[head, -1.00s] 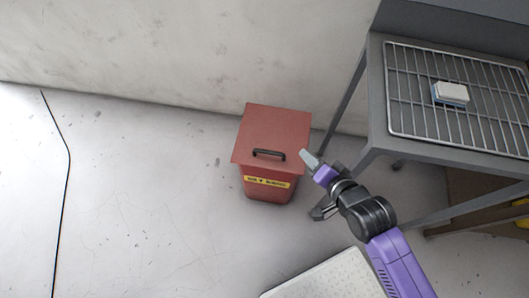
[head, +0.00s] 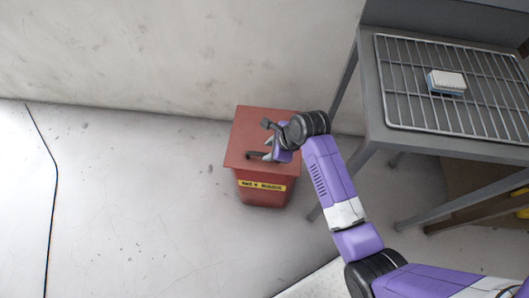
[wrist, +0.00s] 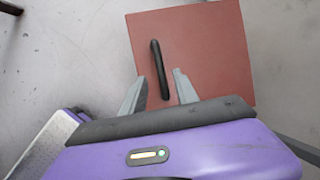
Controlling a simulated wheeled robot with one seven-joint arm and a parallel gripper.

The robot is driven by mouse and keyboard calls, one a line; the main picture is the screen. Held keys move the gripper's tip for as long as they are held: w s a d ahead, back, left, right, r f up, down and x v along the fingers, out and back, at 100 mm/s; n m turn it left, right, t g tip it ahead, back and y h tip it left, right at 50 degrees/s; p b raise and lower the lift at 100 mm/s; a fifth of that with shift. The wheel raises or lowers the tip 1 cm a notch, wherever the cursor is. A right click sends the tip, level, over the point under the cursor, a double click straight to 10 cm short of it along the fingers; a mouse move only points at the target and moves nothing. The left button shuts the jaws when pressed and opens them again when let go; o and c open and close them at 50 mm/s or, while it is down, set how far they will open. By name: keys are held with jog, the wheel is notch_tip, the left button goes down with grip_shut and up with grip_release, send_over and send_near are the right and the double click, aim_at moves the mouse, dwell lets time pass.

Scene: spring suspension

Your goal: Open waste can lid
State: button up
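The red waste can (head: 265,190) stands on the floor by the wall, with a yellow label on its front. Its flat red lid (head: 262,122) is down on the can. The black lid handle (head: 254,156) is partly hidden by my gripper (head: 268,148) in the head view. In the wrist view, my gripper (wrist: 161,92) is open, its two grey fingers apart. The near end of the handle (wrist: 160,70) reaches between the fingers, with a gap on each side, over the lid (wrist: 215,60). I cannot tell how far above the lid the fingertips are.
A grey metal table (head: 372,95) with a wire rack (head: 480,115) stands right of the can. A white and blue sponge (head: 446,82) lies on the rack. The pale wall is close behind the can. The floor (head: 130,210) to the left is clear.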

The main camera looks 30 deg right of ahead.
aim_at(263, 154)
jog(key=shift+b+x, duration=0.4)
jog(key=shift+x, duration=2)
grip_shut()
